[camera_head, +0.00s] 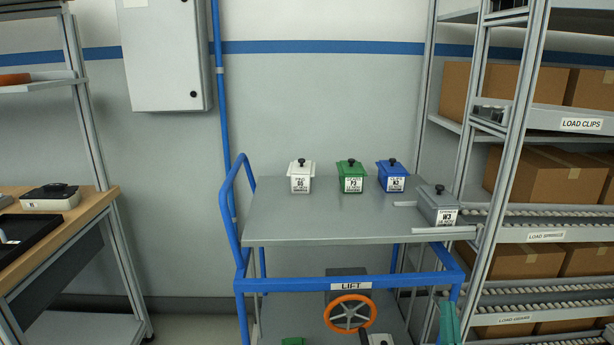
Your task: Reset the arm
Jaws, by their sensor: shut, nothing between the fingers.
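My arm and gripper do not show in the head camera view. A blue-framed cart (345,285) with a grey top shelf (320,222) stands in front of me. On its top stand a white lidded box (300,178), a green lidded box (351,177) and a blue lidded box (392,177), all near the back. A grey lidded box (438,207) labelled W3 sits at the right edge between light guide rails.
An orange handwheel (350,313) sits below the LIFT label. A teal object (450,324) at the cart's front right is unclear. A roller rack (545,237) with cartons stands right, a wooden workbench (85,215) left. The cart's front top is clear.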

